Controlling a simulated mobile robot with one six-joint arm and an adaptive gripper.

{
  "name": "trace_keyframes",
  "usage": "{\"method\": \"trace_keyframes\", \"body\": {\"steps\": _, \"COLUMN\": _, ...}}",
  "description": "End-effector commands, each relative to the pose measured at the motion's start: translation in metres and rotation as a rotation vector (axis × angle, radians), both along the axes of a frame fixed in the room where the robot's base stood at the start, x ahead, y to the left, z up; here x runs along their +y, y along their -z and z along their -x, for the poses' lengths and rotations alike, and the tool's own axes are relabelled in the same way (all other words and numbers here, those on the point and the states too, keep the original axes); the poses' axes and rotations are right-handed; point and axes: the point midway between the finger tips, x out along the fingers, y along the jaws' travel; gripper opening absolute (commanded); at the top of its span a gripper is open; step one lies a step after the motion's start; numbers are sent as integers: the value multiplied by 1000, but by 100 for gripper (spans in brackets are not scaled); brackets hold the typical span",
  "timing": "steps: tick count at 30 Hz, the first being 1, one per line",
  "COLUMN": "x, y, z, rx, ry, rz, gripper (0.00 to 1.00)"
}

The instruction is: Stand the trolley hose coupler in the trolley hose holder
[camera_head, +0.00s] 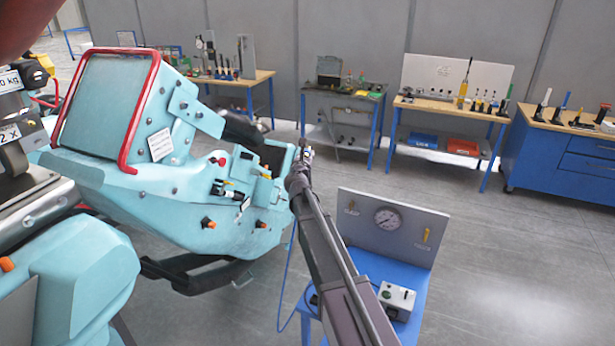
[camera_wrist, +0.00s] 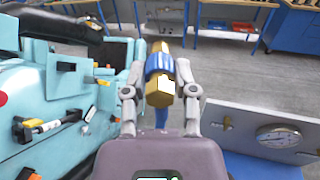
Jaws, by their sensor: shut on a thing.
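The trolley hose coupler (camera_wrist: 160,82) is a brass hex fitting with a blue band, seen in the wrist view. My gripper (camera_wrist: 161,90) is shut on it, one finger on each side at the band. In the head view my gripper (camera_head: 302,166) is beside the teal machine and above the trolley; the coupler is too small there to make out clearly. A blue hose (camera_head: 284,290) hangs from near my gripper down to the trolley (camera_head: 415,300). The trolley's grey panel carries small brass and yellow fittings; I cannot tell which is the hose holder.
The teal machine (camera_head: 185,190) with knobs and levers stands close to the left of my gripper. The panel has a round gauge (camera_head: 388,218), with a grey box (camera_head: 397,300) below. Workbenches (camera_head: 455,112) line the back wall. The floor between is clear.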

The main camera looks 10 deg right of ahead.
Motion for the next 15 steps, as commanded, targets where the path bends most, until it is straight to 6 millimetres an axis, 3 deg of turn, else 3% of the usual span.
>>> {"method": "trace_keyframes", "body": {"steps": 8, "x": -20, "y": 33, "z": 11, "rx": 71, "ry": 99, "rz": -28, "gripper": 0}}
{"method": "trace_keyframes", "body": {"steps": 15, "x": -48, "y": 87, "z": 29, "rx": 208, "ry": 284, "rz": -106, "gripper": 0}}
